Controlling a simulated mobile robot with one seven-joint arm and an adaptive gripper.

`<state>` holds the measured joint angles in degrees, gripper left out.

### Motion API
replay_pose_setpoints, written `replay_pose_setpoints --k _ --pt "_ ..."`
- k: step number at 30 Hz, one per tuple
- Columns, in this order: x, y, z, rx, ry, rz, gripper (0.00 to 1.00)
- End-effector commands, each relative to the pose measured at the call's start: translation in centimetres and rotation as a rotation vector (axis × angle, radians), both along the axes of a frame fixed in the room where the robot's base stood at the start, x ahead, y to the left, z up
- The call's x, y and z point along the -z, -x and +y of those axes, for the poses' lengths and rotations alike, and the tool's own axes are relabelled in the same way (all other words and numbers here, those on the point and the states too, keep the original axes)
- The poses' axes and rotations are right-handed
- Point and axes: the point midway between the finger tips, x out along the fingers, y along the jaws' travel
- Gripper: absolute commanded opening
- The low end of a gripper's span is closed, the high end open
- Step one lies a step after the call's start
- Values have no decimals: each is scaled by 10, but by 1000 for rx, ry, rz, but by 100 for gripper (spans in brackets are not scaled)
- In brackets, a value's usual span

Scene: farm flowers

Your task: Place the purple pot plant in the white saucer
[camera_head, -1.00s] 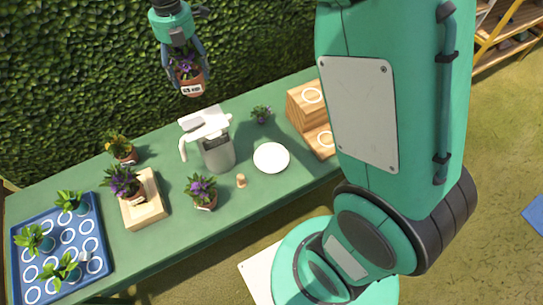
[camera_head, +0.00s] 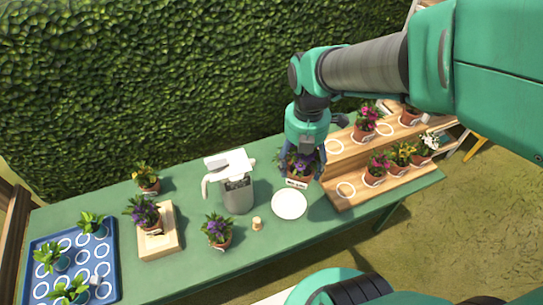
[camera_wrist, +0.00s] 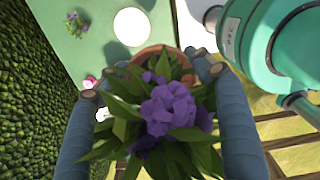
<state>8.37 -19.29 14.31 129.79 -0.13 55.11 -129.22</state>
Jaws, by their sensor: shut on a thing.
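My gripper (camera_head: 302,172) is shut on the purple pot plant (camera_head: 299,178), a terracotta pot with violet flowers and a white label. In the wrist view the plant (camera_wrist: 168,108) fills the space between the fingers, upright, its pot rim (camera_wrist: 160,55) partly hidden by leaves. The white saucer (camera_head: 290,205) lies empty on the green table. In the head view the pot shows just beyond the saucer's far edge. In the wrist view the saucer (camera_wrist: 132,27) is clear of the pot. The pot's exact height above the table is hard to tell.
A grey and white watering can (camera_head: 237,190) stands left of the saucer, with a small wooden peg (camera_head: 257,223) nearby. Other purple plants stand on the table (camera_head: 218,230) and a wooden block (camera_head: 145,214). A wooden tiered shelf (camera_head: 345,165) with flower pots is at right.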

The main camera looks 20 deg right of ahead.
Motion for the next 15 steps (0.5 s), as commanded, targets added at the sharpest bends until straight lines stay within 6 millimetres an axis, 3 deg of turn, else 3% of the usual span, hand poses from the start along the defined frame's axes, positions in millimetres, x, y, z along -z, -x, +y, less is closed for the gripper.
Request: replay_pose_setpoints --k 11,15 --pt "10 45 -11 66 1 -3 26" --pt "30 47 -10 67 -1 3 26"
